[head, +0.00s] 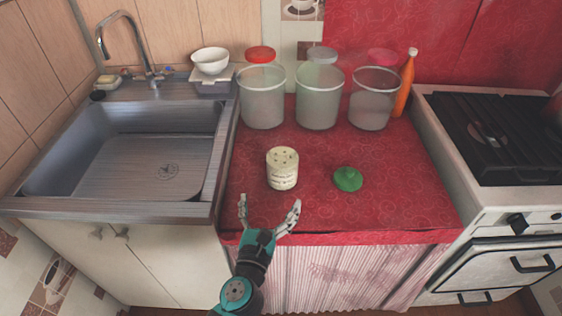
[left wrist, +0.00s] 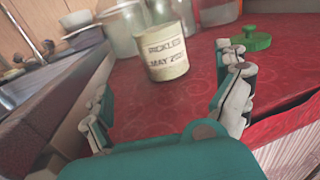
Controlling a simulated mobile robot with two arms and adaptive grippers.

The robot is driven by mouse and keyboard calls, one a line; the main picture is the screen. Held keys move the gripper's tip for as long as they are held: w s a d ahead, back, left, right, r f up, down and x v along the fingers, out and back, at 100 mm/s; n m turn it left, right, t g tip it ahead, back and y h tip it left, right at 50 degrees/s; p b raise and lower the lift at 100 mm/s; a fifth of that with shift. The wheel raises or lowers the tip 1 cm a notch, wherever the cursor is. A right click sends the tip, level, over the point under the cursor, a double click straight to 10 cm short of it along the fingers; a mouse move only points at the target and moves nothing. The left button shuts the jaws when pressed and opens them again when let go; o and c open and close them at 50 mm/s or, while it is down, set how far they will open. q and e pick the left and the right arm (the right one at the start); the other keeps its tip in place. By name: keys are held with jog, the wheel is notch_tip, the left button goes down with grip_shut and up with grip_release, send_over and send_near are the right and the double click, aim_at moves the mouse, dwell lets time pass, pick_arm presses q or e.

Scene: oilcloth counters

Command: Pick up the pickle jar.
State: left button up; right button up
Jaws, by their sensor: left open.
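The pickle jar (head: 282,170) is a cream jar with a dark-lettered label, standing upright on the red oilcloth counter. The left wrist view shows the jar (left wrist: 163,50) with "PICKLES" and "MAY" on its label, ahead of my fingers. My left gripper (head: 270,207) is open and empty at the counter's front edge, just nearer than the jar and apart from it. The same gripper (left wrist: 165,95) has its fingers spread wide in the left wrist view. My right gripper is not in view.
A green lid-like object (head: 348,179) lies right of the jar. Several large translucent containers, one of them at the left (head: 262,98), and an orange bottle (head: 404,88) stand behind. A sink (head: 60,192) is left, a stove (head: 500,195) right. Oilcloth around the jar is clear.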

aim_at(277, 180)
pick_arm(q)
jog(key=x, duration=0.6)
jog(key=shift+w+f, duration=0.1)
jog(key=shift+w, duration=0.2)
jog(key=shift+d+x, duration=0.2)
jog(key=shift+x, duration=2.7)
jog(key=shift+s, duration=0.1)
jog(key=shift+c, duration=0.4)
jog(key=c, duration=1.4)
jog(key=shift+c, duration=0.3)
jog(key=shift+r, duration=0.25)
